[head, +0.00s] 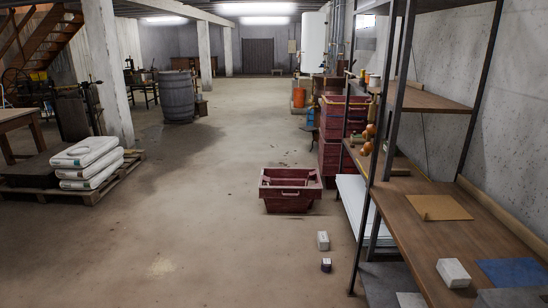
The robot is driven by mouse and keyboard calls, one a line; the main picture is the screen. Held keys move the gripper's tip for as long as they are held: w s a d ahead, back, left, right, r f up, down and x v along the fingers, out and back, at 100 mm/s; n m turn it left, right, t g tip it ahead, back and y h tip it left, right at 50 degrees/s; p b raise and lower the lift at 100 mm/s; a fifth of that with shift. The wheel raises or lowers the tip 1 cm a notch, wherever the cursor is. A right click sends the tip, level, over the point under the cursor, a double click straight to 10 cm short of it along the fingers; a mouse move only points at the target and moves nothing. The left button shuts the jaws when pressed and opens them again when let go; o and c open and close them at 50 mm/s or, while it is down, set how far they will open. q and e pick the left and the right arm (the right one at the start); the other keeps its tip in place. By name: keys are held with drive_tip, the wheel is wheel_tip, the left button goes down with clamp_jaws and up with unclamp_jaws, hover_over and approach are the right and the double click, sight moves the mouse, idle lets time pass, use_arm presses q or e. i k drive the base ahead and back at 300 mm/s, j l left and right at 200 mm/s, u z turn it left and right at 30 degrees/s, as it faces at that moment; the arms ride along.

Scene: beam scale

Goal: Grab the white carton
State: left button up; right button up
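A small white carton (453,272) sits on the wooden shelf board at the lower right, near the board's left edge. Another small whitish box (323,240) stands on the concrete floor left of the shelf, and I cannot tell whether it is also a carton. Neither of my grippers shows in the head view.
The metal-framed shelf (440,220) fills the right side; a brown sheet (438,207) and blue sheet (512,272) lie on it. A red crate (290,190) and small dark object (326,265) are on the floor. Sacks (88,152) lie on a pallet at left. The middle floor is mostly clear.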

sight(323, 242)
drive_tip(key=i, duration=1.15)
drive_tip(key=i+z, duration=0.1)
drive_tip(key=i, duration=1.05)
drive_tip(key=j, duration=0.1)
